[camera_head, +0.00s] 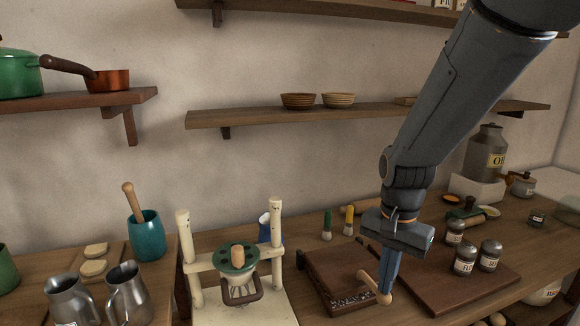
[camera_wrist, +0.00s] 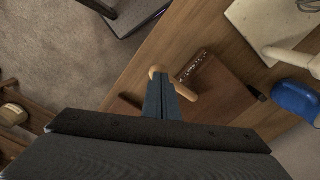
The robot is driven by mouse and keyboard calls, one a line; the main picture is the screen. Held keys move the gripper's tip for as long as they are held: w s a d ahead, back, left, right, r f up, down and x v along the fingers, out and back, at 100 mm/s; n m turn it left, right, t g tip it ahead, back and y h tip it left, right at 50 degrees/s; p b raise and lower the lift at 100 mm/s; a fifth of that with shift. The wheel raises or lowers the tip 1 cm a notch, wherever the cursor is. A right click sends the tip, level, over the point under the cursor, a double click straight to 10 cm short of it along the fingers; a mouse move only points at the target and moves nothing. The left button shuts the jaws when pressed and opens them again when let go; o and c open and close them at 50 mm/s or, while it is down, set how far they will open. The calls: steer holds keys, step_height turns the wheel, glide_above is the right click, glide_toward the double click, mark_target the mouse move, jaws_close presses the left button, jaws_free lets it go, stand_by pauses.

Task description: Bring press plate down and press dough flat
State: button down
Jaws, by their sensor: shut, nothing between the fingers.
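My gripper (camera_head: 387,294) points down over the worktop, its fingers shut with nothing between them. In the wrist view the fingers (camera_wrist: 160,112) lie close against a light wooden handle (camera_wrist: 186,92); I cannot tell whether they touch. In the head view this handle (camera_head: 372,285) stands at the right front edge of a dark brown wooden piece (camera_head: 340,262) with a speckled pale strip. To its left is a cream two-post stand (camera_head: 192,254) with a green round plate (camera_head: 222,258) and wooden knob. Which part is the press plate is unclear. I cannot make out dough in either.
Small labelled jars (camera_head: 465,260) stand on a brown board (camera_head: 440,288) to the right. Metal pitchers (camera_head: 128,295), a teal pot (camera_head: 147,236) and pale rounds (camera_head: 94,267) are at the left. Green and yellow handled tools (camera_head: 349,220) are behind. A shelf (camera_head: 360,113) runs above.

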steer(key=shift+s+f, duration=0.15)
steer(key=shift+f, duration=0.45)
steer(key=shift+s+f, duration=0.15)
steer(key=shift+f, duration=0.45)
stand_by(1.1)
stand_by(0.7)
step_height(320, 180, up, 8)
steer(key=p, duration=0.7)
steer(key=shift+s+f, duration=0.2)
steer(key=s+f+n+t+b, duration=0.1)
steer(key=s+f+n+b, duration=0.3)
steer(key=n, duration=0.4)
steer(key=shift+s+a+f, duration=0.45)
steer(key=shift+s+f, duration=0.15)
steer(key=shift+s, duration=0.45)
